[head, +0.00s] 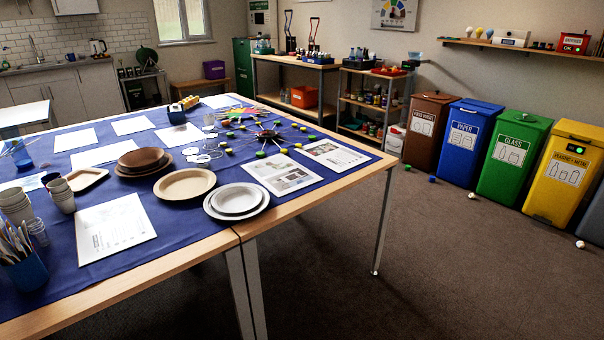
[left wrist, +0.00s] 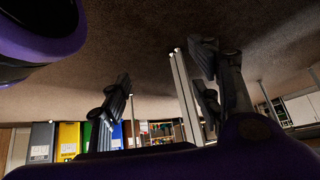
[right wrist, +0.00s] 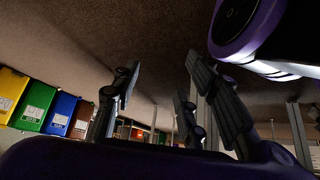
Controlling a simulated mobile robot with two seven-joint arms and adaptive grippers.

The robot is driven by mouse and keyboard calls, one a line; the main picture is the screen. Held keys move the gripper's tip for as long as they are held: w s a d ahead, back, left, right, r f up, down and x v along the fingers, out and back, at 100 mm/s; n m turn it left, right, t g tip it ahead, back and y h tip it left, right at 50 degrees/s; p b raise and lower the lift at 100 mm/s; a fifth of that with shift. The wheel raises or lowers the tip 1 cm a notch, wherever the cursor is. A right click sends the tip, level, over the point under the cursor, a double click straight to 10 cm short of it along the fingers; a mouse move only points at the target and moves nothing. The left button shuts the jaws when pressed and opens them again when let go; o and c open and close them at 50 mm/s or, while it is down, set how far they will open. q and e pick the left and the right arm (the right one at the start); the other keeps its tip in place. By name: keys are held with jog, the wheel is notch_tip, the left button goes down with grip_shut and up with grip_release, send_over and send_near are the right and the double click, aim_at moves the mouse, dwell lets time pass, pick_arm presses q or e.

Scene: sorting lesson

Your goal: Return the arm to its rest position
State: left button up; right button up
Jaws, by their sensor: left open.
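Neither gripper shows in the head view. Both wrist views look across the brown carpet, clear of the tabletop. Purple-and-black rounded parts of my own body fill the corners and lower edges of both wrist views.
Brown (head: 429,130), blue (head: 468,142), green (head: 514,157) and yellow (head: 565,172) bins stand along the right wall. Small balls lie on the floor before them. The carpet (head: 440,265) between is mostly clear.

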pick_arm(q)
jog(key=s+r, duration=0.3)
jog(key=s, duration=0.2)
jog(key=w+r+p, duration=0.3)
jog(key=r+p, duration=0.6)
jog(key=w+r+n+t+p, duration=0.1)
jog(key=w+r+p, duration=0.2)
jog(key=r+p, duration=0.6)
jog(key=shift+p, duration=0.35)
pick_arm(e)
jog(key=w+r+t, duration=0.1)
jog(key=w+r, duration=0.1)
jog(key=r, duration=0.7)
jog(key=w+r, duration=0.3)
jog(key=r, duration=0.6)
jog(key=shift+w+t, duration=0.35)
jog(key=shift+t, duration=0.05)
